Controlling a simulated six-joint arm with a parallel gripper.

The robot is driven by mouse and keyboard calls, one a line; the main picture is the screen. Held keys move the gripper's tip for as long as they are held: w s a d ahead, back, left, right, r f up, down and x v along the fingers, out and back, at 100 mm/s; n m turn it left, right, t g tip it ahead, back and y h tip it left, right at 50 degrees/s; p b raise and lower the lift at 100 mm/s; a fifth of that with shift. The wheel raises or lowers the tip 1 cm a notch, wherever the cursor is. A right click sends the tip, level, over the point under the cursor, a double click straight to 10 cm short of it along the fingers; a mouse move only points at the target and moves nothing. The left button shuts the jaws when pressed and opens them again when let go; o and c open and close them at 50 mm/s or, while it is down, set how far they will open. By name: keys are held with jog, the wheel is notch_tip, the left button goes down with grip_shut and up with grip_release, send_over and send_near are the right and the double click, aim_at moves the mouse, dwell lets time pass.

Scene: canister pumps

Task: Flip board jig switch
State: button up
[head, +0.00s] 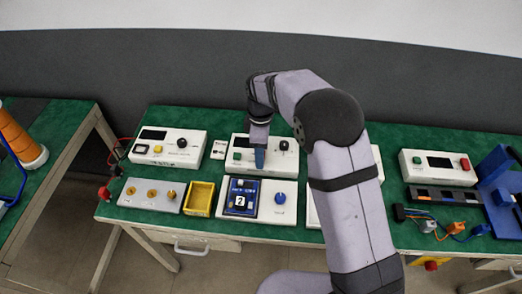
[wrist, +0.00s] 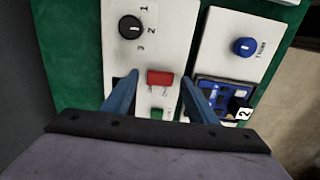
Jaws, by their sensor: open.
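The board jig is a white panel (head: 267,211) with a blue circuit board (head: 241,194) on its left and a round blue knob (head: 280,198) on its right. In the wrist view, the blue knob (wrist: 245,46) has a white mark and small blurred lettering, and part of the board (wrist: 213,90) shows beside a white "2" tag. My gripper (head: 259,160) is open and empty, pointing down over the white control box behind the jig. In the wrist view, its blue fingers (wrist: 160,82) stand either side of a red button (wrist: 160,78); contact cannot be told.
The control box also has a black knob (wrist: 131,27) marked 1, 2, 3. A yellow tray (head: 199,199) and a grey panel with brass knobs (head: 151,195) lie left of the jig. My arm hides part of another panel to its right.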

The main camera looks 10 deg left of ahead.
jog(key=shift+s+r+b, duration=0.1)
jog(key=shift+r+b, duration=0.4)
jog(key=shift+r, duration=3.1)
jog(key=shift+b, duration=0.3)
jog(key=c, duration=0.8)
jog(key=shift+a+r+b, duration=0.1)
jog(key=shift+r+b, duration=0.15)
jog(key=shift+b, duration=0.25)
jog(key=c, duration=0.5)
jog(key=shift+t, duration=0.7)
jog(key=r+b, duration=0.6)
jog(key=shift+s+r, duration=0.1)
jog(key=shift+s, duration=0.25)
grip_shut()
jog(key=f, duration=0.4)
jog(key=w+f+b, duration=0.1)
jog(key=f, duration=0.8)
jog(key=shift+w+d, duration=0.2)
jog(key=shift+w, duration=0.1)
